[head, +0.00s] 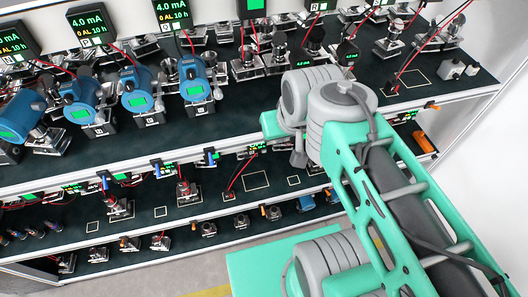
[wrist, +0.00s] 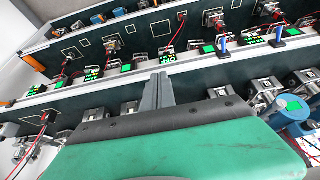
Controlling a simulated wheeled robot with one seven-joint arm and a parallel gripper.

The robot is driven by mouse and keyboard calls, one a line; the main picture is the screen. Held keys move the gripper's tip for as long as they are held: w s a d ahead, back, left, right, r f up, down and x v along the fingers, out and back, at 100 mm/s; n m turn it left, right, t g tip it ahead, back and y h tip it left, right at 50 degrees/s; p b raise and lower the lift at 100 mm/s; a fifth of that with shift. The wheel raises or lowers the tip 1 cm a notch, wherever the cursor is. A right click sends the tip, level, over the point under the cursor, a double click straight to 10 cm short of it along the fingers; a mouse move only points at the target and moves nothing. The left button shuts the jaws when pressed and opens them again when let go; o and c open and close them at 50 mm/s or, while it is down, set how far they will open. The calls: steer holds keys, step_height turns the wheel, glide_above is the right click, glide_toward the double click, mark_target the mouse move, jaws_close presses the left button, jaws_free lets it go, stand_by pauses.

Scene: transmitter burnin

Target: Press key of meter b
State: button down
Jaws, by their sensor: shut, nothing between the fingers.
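In the head view, several black meters with green screens stand along the back of the top shelf. One meter (head: 92,24) reads 4.0 mA, and another (head: 172,16) stands to its right. Their small letter tags are too small to read surely, so I cannot tell which is meter b. The keys do not show clearly. My gripper (wrist: 158,92) shows in the wrist view as two grey fingers, shut together and empty. Lit shelf displays lie beyond them. In the head view my arm mostly hides the gripper, which is near the right half of the top shelf.
Blue transmitters (head: 136,90) on metal clamps stand in a row in front of the meters at left. Red cables (head: 414,58) rise from fittings at right. Lower shelves hold more fittings and displays. An empty outlined square (head: 415,78) marks bare shelf at right.

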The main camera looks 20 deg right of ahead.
stand_by(0.4)
step_height(320, 180, down, 6)
steer(key=b, duration=0.4)
steer(key=shift+s+g+b, duration=0.15)
steer(key=shift+g+b, duration=0.15)
steer(key=shift+b, duration=0.1)
steer(key=shift+f, duration=0.1)
